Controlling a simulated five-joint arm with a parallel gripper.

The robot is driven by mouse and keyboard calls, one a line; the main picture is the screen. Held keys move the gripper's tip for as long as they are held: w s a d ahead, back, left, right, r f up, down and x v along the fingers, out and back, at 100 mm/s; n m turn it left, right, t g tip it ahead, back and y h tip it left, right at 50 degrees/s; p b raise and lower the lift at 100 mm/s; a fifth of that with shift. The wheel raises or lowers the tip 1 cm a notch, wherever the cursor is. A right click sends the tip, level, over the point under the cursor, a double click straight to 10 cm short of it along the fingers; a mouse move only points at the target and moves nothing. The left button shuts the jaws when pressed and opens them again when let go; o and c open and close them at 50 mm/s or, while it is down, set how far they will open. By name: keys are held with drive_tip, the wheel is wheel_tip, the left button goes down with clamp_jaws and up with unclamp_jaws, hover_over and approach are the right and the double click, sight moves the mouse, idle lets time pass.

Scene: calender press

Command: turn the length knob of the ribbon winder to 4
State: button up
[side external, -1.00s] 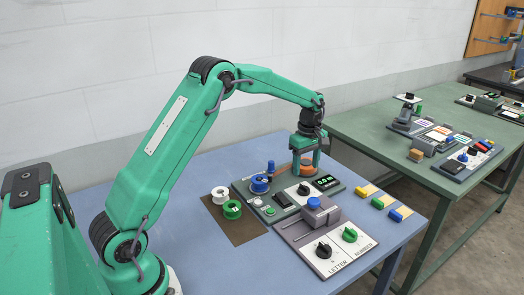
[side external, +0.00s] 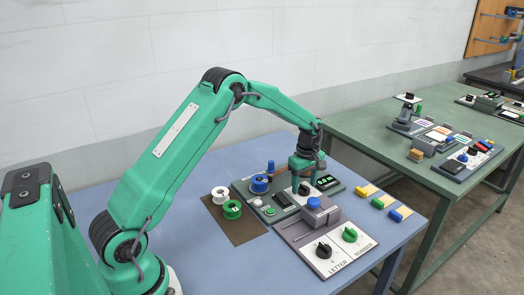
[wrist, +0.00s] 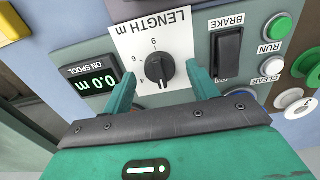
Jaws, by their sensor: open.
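The length knob (wrist: 158,68) is black and sits on a white dial plate marked "LENGTH m", upside down in the wrist view. A 4 and a 6 can be made out on its scale; which mark the pointer meets is hard to tell. My gripper (wrist: 163,86) is open, with one finger on each side of the knob and gaps between. In the side view, my gripper (side external: 304,183) is low over the knob on the grey-green ribbon winder (side external: 240,188). The "ON SPOOL" display (wrist: 97,80) reads 0.0 m.
In the wrist view, the black brake switch (wrist: 228,55), the green run button (wrist: 277,27) and the clear button (wrist: 272,67) are to the right.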

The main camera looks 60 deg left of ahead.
drive_tip(key=shift+f, duration=0.4)
drive_tip(key=shift+c, duration=0.5)
drive_tip(key=c, duration=0.9)
drive_tip(key=shift+r+m, duration=0.1)
drive_tip(key=shift+m, duration=0.3)
drive_tip(key=m, duration=1.1)
drive_tip(key=shift+r, duration=0.1)
